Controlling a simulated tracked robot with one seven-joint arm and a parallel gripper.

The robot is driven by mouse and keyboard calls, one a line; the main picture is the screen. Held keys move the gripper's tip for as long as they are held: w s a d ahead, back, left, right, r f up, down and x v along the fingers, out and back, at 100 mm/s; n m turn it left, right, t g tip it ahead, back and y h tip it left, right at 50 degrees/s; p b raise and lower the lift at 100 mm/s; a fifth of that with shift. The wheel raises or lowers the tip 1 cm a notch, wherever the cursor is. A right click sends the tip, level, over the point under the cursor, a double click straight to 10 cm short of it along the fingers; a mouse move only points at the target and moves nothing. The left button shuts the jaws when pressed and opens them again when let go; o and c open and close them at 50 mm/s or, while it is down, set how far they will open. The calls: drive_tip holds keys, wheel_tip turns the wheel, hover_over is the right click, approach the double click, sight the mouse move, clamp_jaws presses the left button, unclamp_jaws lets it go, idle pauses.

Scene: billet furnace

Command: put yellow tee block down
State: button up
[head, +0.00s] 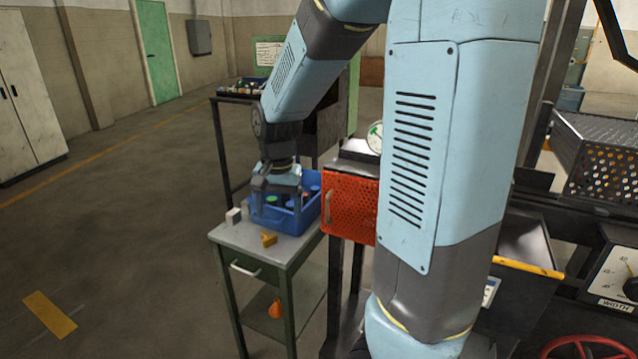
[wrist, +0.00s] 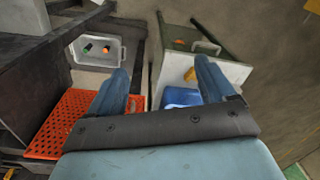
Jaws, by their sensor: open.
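The yellow tee block (head: 268,239) lies on the grey top of the small green table (head: 232,240), near its front edge and in front of the blue bin (head: 314,212). It also shows as a small yellow patch in the wrist view (wrist: 190,73). My gripper (head: 277,206) is open and points down over the blue bin, behind and above the yellow block and apart from it. In the wrist view its two fingers are spread, with nothing visible held between them. The fingers hide part of the bin.
A pale grey block (head: 233,215) stands left of the bin, which holds several coloured items. The red perforated panel (head: 350,207) is close on the right. An orange object (head: 275,308) lies on the table's lower shelf. Floor to the left is open.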

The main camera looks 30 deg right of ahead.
drive_tip(key=s+d+r+n+t, duration=0.1)
drive_tip(key=s+r+n+t, duration=0.4)
drive_tip(key=s+r, duration=0.8)
drive_tip(key=shift+s+d+r+n, duration=0.35)
drive_tip(key=shift+s+n, duration=0.35)
drive_tip(key=shift+s, duration=1.2)
drive_tip(key=shift+c, duration=0.2)
